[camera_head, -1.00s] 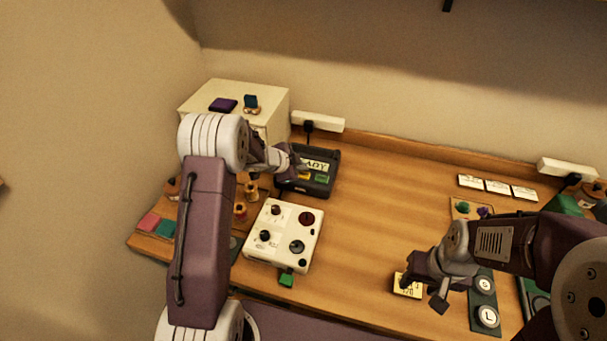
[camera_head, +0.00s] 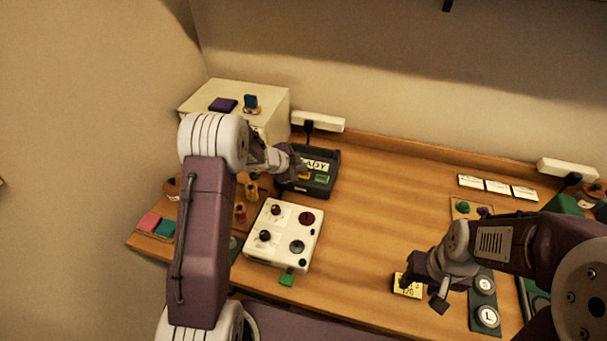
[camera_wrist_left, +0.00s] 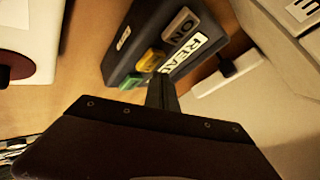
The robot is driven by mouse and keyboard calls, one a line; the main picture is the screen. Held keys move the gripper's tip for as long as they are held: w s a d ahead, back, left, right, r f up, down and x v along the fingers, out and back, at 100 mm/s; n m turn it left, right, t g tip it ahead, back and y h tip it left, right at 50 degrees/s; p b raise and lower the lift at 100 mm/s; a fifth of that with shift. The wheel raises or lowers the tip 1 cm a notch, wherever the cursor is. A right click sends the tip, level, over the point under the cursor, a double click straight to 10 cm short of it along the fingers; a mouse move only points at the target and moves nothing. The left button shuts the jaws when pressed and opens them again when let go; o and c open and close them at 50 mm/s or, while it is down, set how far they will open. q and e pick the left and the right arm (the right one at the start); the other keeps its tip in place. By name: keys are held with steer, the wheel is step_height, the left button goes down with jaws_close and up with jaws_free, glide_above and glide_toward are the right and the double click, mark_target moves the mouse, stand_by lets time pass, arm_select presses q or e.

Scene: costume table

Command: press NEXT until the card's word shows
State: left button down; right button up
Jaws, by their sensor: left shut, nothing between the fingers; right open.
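The dark word device (camera_head: 321,188) stands at the back left of the table. Its white display (camera_head: 317,166) shows "ADY" in the head view, the rest hidden by my gripper; the left wrist view shows "REA". It has a yellow button (camera_wrist_left: 150,60) and a green button (camera_wrist_left: 131,82); no NEXT lettering is readable. My left gripper (camera_wrist_left: 162,92) is shut and empty, its tips close to the device near the yellow button; contact cannot be told. A yellow card (camera_head: 411,291) lies at the front, its word unreadable. My right gripper (camera_head: 421,291) is open beside and partly over it.
A white box with knobs (camera_head: 284,235) stands in front of the device. A cream cabinet (camera_head: 200,98) stands behind it at left. White cards (camera_head: 497,187) lie at the back right, and a dark panel with round buttons (camera_head: 484,302) at the front right. The table's middle is clear.

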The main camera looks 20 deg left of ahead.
mark_target(302, 176)
arm_select(q)
steer(key=shift+f, duration=0.35)
steer(key=shift+f+b, duration=0.45)
steer(key=shift+f, duration=0.05)
stand_by(0.5)
steer(key=shift+r, duration=0.1)
steer(key=shift+r+p, duration=0.8)
steer(key=shift+p, duration=0.25)
step_height(302, 176, up, 5)
steer(key=p, duration=0.5)
steer(key=shift+r+p, duration=0.1)
steer(key=shift+p, duration=0.2)
stand_by(0.8)
